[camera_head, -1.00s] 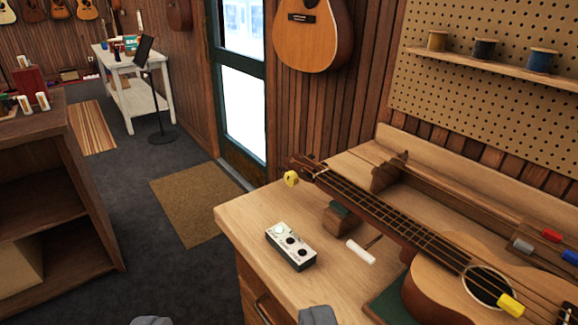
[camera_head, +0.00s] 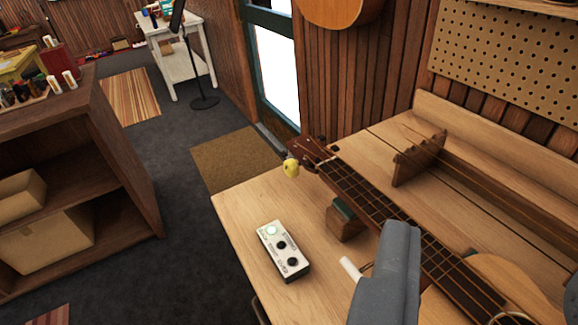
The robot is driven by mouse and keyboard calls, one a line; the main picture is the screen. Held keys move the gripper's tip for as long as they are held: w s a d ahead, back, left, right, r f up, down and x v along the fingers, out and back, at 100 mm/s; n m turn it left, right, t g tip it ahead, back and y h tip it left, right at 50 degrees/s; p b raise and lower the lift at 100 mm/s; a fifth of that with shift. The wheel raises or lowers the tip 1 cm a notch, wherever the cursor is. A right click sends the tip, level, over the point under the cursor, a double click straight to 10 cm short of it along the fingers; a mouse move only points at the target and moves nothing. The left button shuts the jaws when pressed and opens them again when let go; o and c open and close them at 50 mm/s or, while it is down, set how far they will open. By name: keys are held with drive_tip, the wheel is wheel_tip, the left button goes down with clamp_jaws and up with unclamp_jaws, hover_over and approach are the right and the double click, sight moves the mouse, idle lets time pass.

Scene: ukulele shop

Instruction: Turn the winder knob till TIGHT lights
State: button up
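A ukulele lies on the wooden bench, its neck (camera_head: 385,220) running from the headstock at upper left to the body at lower right. A yellow knob (camera_head: 291,168) sits at the left side of the headstock; I take it for the winder knob. A small white-topped box (camera_head: 284,252) stands on the bench left of the neck. Its upper lamp is pale and looks lit; two lower ones are dark. Its lettering is too small to read. My gripper (camera_head: 398,228) shows as one grey finger shape over the neck at lower right, well apart from the knob.
A white stick (camera_head: 350,269) lies on the bench beside my gripper. A wooden block with a green top (camera_head: 341,222) supports the neck. A notched wooden piece (camera_head: 418,158) stands behind it. Bare bench top (camera_head: 238,215) lies left of the box. A shelf unit (camera_head: 110,150) stands at left.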

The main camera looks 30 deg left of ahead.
drive_tip(key=w+a+r+n+t+y+p, duration=0.2)
drive_tip(key=w+a+r+t+y+p, duration=0.35)
drive_tip(key=w+a+r, duration=0.95)
drive_tip(key=m+g+h+p, duration=0.5)
drive_tip(key=m+h+p, duration=0.55)
drive_tip(key=h, duration=0.25)
hover_over(285, 170)
drive_tip(key=s+a, duration=0.2)
wheel_tip(285, 170, down, 19)
drive_tip(key=s+a+f+n+g+h+p, duration=0.1)
drive_tip(key=s+a+f+g+p, duration=0.2)
drive_tip(key=f, duration=0.8)
drive_tip(key=s+a+f+g+h+p, duration=0.1)
drive_tip(key=s+a+f+g, duration=0.25)
drive_tip(key=f, duration=0.75)
drive_tip(key=shift+t, duration=0.3)
drive_tip(key=b+x, duration=0.1)
drive_tip(key=x, duration=1.1)
drive_tip(key=shift+d+f, duration=0.1)
drive_tip(key=shift+d, duration=0.25)
